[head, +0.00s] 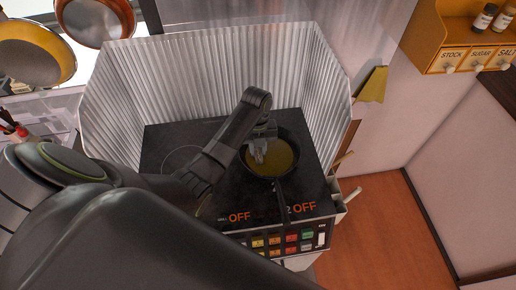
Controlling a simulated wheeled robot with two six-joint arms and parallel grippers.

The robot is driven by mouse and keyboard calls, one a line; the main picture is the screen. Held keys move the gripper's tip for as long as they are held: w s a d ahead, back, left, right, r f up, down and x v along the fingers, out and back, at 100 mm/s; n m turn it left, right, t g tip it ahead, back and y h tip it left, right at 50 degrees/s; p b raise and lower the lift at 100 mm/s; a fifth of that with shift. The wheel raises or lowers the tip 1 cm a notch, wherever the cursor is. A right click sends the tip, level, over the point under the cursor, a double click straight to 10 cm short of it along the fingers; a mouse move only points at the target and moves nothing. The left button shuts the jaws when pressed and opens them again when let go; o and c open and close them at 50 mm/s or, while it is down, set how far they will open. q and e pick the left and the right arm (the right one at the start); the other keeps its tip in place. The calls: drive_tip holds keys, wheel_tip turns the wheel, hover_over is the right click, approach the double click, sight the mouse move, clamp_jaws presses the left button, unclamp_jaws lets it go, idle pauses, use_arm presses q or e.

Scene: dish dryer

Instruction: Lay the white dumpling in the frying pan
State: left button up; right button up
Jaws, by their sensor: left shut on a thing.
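The dark frying pan (279,162) sits on the right side of the black stovetop, with a layer of yellow oil-like liquid in it. Its handle points toward me. My left gripper (258,153) is over the left part of the pan, pointing down, shut on a small pale thing that looks like the white dumpling. The gripper mostly hides it, and I cannot tell whether it touches the pan. My right gripper is not in view.
A corrugated metal splash guard (225,75) surrounds the stovetop's back and sides. Colored buttons (291,238) and two "OFF" labels are at the stove's front. Pans (30,55) hang at upper left. An orange spice shelf (455,45) is at upper right. Wooden floor (385,225) is clear at right.

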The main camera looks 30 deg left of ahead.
sight(257, 149)
use_arm(q)
drive_tip(key=shift+f, duration=0.1)
drive_tip(key=o, duration=0.9)
drive_tip(key=shift+o, duration=0.3)
drive_tip(key=shift+w+r, duration=0.1)
drive_tip(key=shift+r, duration=0.4)
drive_tip(key=r, duration=0.5)
drive_tip(key=shift+w+a+r, duration=0.1)
drive_tip(key=shift+w+a, duration=0.05)
drive_tip(key=shift+a, duration=0.05)
wheel_tip(257, 149, up, 6)
drive_tip(key=p, duration=0.6)
drive_tip(key=shift+w+a, duration=0.2)
drive_tip(key=shift+w, duration=0.15)
